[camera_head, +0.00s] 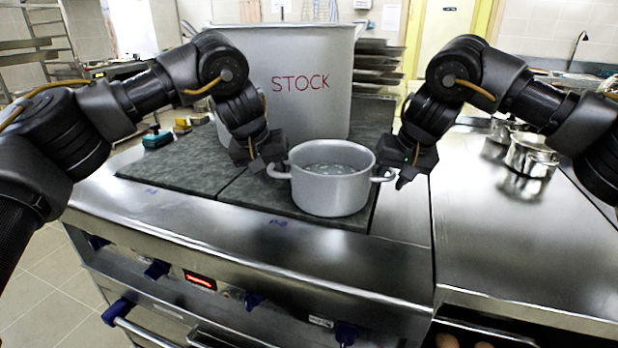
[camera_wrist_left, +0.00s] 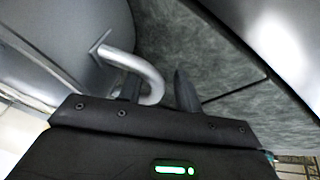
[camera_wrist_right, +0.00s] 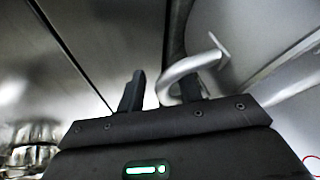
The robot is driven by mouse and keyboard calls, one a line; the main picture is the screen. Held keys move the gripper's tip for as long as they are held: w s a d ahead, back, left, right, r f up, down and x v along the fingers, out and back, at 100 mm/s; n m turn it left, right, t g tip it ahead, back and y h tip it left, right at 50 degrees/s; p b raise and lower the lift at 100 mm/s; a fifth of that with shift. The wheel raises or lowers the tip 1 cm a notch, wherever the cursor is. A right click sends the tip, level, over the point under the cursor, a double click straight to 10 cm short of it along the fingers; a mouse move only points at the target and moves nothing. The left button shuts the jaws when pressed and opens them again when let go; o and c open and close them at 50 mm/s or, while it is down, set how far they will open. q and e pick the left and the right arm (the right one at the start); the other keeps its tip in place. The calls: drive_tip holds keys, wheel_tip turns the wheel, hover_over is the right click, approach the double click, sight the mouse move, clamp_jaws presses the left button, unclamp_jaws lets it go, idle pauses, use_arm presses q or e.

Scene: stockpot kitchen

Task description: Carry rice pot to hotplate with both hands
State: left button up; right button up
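The grey rice pot (camera_head: 332,195), with clear liquid or grains I cannot make out inside, stands upright at the front right of the dark hotplate (camera_head: 190,180) and appears to rest on it. My left gripper (camera_head: 277,172) is at the pot's left handle. In the left wrist view its fingers (camera_wrist_left: 158,92) are apart, with the handle (camera_wrist_left: 150,72) between them. My right gripper (camera_head: 398,178) is at the right handle. In the right wrist view its fingers (camera_wrist_right: 162,92) are apart, with the handle (camera_wrist_right: 195,62) between them.
A large pot marked STOCK (camera_head: 290,85) stands behind the rice pot on the hotplate. Small items, including a teal-handled one (camera_head: 157,138), lie at the back left. The steel counter (camera_head: 500,235) at right is clear in front; shiny pots (camera_head: 530,155) stand further back.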

use_arm(q)
drive_tip(key=shift+d, duration=0.1)
use_arm(e)
drive_tip(key=shift+a, duration=0.1)
use_arm(q)
drive_tip(key=shift+r, duration=0.2)
drive_tip(key=v, duration=1.1)
drive_tip(key=shift+s+r, duration=0.15)
drive_tip(key=shift+r, duration=0.1)
use_arm(e)
drive_tip(key=v, duration=1.2)
